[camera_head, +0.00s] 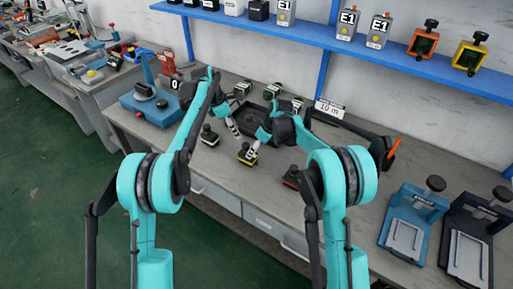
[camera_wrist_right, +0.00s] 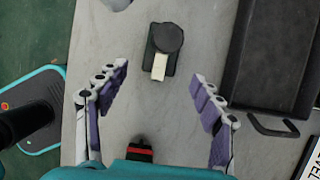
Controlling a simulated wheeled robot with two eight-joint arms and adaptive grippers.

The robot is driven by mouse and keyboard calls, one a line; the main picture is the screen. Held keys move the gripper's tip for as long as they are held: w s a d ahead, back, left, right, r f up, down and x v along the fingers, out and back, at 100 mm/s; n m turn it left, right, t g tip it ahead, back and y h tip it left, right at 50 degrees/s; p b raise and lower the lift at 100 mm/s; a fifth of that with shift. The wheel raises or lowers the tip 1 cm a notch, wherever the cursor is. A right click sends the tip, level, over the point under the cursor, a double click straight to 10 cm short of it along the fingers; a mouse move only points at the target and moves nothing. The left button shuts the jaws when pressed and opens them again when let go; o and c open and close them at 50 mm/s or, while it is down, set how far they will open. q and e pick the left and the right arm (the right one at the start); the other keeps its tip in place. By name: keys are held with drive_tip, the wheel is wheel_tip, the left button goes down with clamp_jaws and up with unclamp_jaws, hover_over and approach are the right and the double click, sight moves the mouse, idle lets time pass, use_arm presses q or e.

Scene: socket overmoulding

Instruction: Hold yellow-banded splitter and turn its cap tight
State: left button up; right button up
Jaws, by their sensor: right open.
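The yellow-banded splitter (camera_head: 248,155) stands on the bench, dark with a knob-like cap. My left gripper (camera_head: 236,129) is just up and left of it; its finger gap is too small to read. My right gripper (camera_head: 251,143) is close above the splitter. In the right wrist view, the right gripper (camera_wrist_right: 163,98) is open with nothing between its fingers. A dark part with a round cap and a pale strip (camera_wrist_right: 163,52) lies ahead of the fingers; it looks like the same splitter, though no yellow band shows there.
A red-banded part (camera_head: 292,177) stands to the right and shows low in the wrist view (camera_wrist_right: 140,150). Another dark part (camera_head: 209,136) stands to the left. A black tray (camera_wrist_right: 262,88) lies behind. Blue and dark fixtures (camera_head: 405,235) stand at the right.

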drive_tip(key=x, duration=0.7)
drive_tip(key=shift+a+f, duration=0.1)
drive_tip(key=shift+f, duration=0.3)
drive_tip(key=shift+c, duration=0.3)
drive_tip(key=c, duration=1.2)
use_arm(q)
drive_tip(key=shift+o, duration=0.5)
drive_tip(key=shift+a+f, duration=0.15)
drive_tip(key=shift+f, duration=0.15)
drive_tip(key=m+h, duration=0.1)
drive_tip(key=h, duration=0.8)
approach(245, 144)
drive_tip(key=shift+t, duration=0.6)
drive_tip(key=x, duration=0.6)
drive_tip(key=s+x, duration=0.1)
drive_tip(key=x, duration=0.3)
drive_tip(key=shift+f, duration=0.1)
